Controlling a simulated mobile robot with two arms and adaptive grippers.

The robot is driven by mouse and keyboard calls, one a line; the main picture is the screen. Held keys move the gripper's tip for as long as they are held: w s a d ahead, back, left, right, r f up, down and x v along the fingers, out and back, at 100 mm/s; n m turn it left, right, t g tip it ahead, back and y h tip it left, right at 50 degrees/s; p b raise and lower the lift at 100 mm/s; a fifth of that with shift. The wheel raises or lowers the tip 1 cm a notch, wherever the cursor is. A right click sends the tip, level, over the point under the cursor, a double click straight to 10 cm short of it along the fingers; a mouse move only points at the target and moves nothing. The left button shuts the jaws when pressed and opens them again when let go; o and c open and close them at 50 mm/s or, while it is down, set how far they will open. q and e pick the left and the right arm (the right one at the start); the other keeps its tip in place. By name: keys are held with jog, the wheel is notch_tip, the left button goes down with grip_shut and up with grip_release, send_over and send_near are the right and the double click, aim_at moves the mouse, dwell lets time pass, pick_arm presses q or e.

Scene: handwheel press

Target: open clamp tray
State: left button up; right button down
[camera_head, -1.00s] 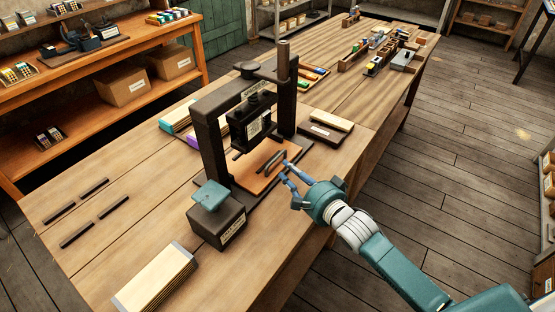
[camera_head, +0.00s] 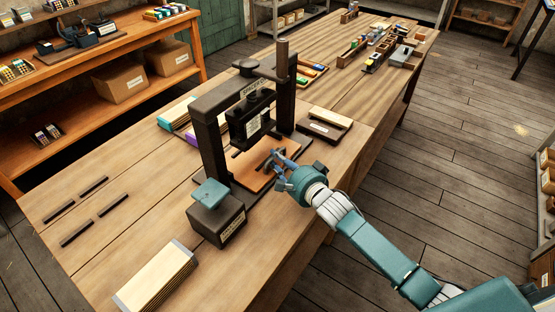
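The press (camera_head: 207,150) is a dark frame with two posts, standing on the wooden workbench. A flat orange-brown tray (camera_head: 247,180) lies low between its posts, under the dark press block (camera_head: 250,122). The tray has a dark bar handle toward its right side, now mostly hidden by my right gripper. My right gripper (camera_head: 275,158) comes in from the right, with its blue fingertips at the handle, over the tray. I cannot tell whether the fingers are closed on it. My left gripper is not in view.
A dark box with a teal pad (camera_head: 210,193) stands at the tray's front left. A small dark tray with a cream block (camera_head: 330,118) lies behind my gripper. A stack of pale boards (camera_head: 157,276) lies in front. The bench (camera_head: 130,205) is mostly bare at left.

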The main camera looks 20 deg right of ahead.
jog(key=shift+s+d+p, duration=0.3)
jog(key=shift+s+p, duration=0.05)
jog(key=shift+s, duration=0.05)
jog(key=s+d+p, duration=0.1)
jog(key=s+d, duration=0.2)
jog(key=s, duration=0.1)
jog(key=s+d+p, duration=0.2)
jog(key=s+d, duration=0.1)
jog(key=s, duration=0.1)
jog(key=s+d+p, duration=0.2)
jog(key=s+d, duration=0.1)
jog(key=s, duration=0.1)
jog(key=shift+s+d, duration=0.25)
jog(key=shift+d, duration=0.1)
jog(key=c, duration=1.9)
grip_release()
jog(key=shift+c, duration=0.2)
jog(key=v, duration=1.2)
jog(key=shift+f, duration=0.1)
